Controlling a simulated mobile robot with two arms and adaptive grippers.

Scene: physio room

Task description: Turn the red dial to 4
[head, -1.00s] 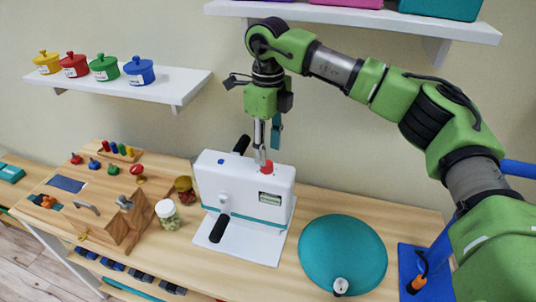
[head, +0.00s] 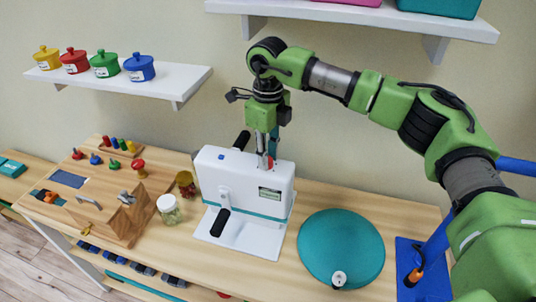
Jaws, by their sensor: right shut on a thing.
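The red dial (head: 268,163) sits on top of the white machine (head: 240,187), toward its right side. My right gripper (head: 265,160) points straight down from above and is shut on the dial, hiding part of it. The dial's markings are too small to read. My left gripper is not in view.
A teal disc (head: 341,248) lies right of the machine. A glass jar (head: 169,210) and a wooden activity board (head: 121,217) stand left. A shelf (head: 150,88) with several colored pots is on the wall. A blue board (head: 424,270) is at right.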

